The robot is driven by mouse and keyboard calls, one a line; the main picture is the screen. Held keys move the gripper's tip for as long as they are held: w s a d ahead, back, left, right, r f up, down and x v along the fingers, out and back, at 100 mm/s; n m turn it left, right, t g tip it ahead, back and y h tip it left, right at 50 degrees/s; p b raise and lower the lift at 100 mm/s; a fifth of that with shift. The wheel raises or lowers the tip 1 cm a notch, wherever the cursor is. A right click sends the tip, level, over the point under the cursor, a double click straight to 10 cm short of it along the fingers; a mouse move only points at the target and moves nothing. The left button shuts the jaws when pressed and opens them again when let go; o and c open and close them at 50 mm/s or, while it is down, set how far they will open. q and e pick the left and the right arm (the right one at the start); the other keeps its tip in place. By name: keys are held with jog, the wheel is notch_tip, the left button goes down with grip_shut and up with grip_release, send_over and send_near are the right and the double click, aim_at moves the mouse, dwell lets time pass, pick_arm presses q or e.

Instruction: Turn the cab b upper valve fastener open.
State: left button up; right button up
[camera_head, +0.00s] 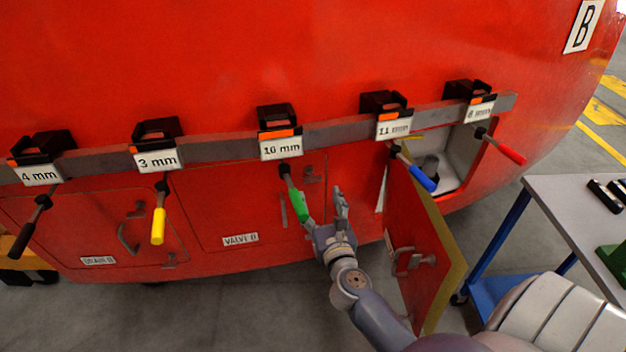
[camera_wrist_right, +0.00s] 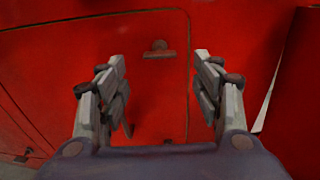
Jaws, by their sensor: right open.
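The closed red valve panel (camera_head: 215,205) has a white label (camera_head: 240,239) that seems to read VALVE B. Its upper fastener (camera_head: 312,174) is a small red fitting near the panel's upper right corner. In the right wrist view this fastener (camera_wrist_right: 159,50) shows as a round knob on a flat horizontal bar, lying between and beyond the fingertips. My right gripper (camera_head: 322,204) is open and empty, just below the fastener in the head view. It also shows in the right wrist view (camera_wrist_right: 160,75), fingers spread and apart from the fastener. My left gripper is not in view.
A green-handled tool (camera_head: 297,201) hangs from the 10 mm holder (camera_head: 278,130), overlapping my right gripper's left finger in the head view. A red door (camera_head: 410,262) stands open at the right, near my right arm. A table (camera_head: 575,200) stands further right.

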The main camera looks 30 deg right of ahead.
aim_at(313, 180)
jog(key=x, duration=0.8)
jog(key=shift+p, duration=0.35)
jog(key=shift+f, duration=0.1)
jog(key=c, duration=1.1)
